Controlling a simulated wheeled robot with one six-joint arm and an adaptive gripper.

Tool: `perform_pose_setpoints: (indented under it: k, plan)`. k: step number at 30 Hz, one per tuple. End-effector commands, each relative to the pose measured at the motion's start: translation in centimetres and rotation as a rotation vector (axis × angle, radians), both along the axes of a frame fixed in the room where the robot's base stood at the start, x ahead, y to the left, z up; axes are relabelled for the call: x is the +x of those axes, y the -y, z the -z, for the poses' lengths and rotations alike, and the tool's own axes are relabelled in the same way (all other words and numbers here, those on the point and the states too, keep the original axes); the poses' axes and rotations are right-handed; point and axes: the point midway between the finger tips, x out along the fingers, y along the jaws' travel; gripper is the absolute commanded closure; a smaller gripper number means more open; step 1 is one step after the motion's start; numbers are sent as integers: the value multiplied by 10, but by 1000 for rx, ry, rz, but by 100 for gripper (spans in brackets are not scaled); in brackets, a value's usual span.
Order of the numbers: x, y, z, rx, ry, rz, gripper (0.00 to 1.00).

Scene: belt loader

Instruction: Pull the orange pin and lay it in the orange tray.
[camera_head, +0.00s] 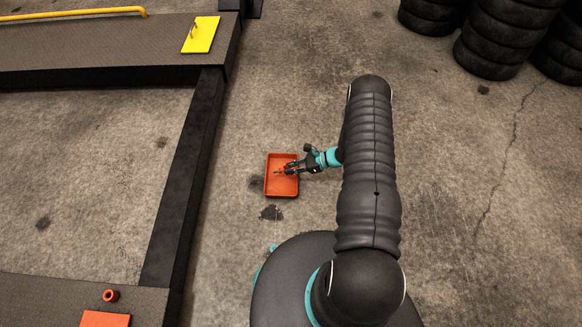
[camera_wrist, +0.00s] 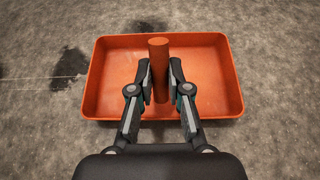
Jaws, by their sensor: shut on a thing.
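The orange tray (camera_head: 268,188) stands on the concrete floor in the middle of the head view. It fills much of the wrist view (camera_wrist: 101,90). My gripper (camera_head: 288,170) is over the tray. In the wrist view my gripper (camera_wrist: 160,80) is shut on the orange pin (camera_wrist: 159,52), with a finger on each side of it. The pin's top end faces the camera and the pin lies within the tray's outline. I cannot tell whether the pin's far end touches the tray floor.
A dark frame beam (camera_head: 190,170) runs left of the tray. A deck (camera_head: 110,45) with a yellow plate (camera_head: 201,34) is at the upper left. An orange plate (camera_head: 105,319) and a small orange ring (camera_head: 110,295) are at the lower left. Stacked tyres (camera_head: 490,45) stand at the upper right.

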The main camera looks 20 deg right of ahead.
Motion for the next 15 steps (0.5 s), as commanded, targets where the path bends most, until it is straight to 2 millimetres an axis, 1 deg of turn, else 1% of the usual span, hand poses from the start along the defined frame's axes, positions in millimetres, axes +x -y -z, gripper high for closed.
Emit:
perform_pose_setpoints:
  k: [5, 6, 8, 9, 10, 15]
  plan:
    - [0, 0, 0, 0, 0, 0, 100]
    - [0, 0, 0, 0, 0, 0, 81]
    - [0, 0, 0, 0, 0, 0, 66]
    - [0, 0, 0, 0, 0, 0, 56]
    - [0, 0, 0, 0, 0, 0, 54]
    - [0, 0, 0, 0, 0, 0, 54]
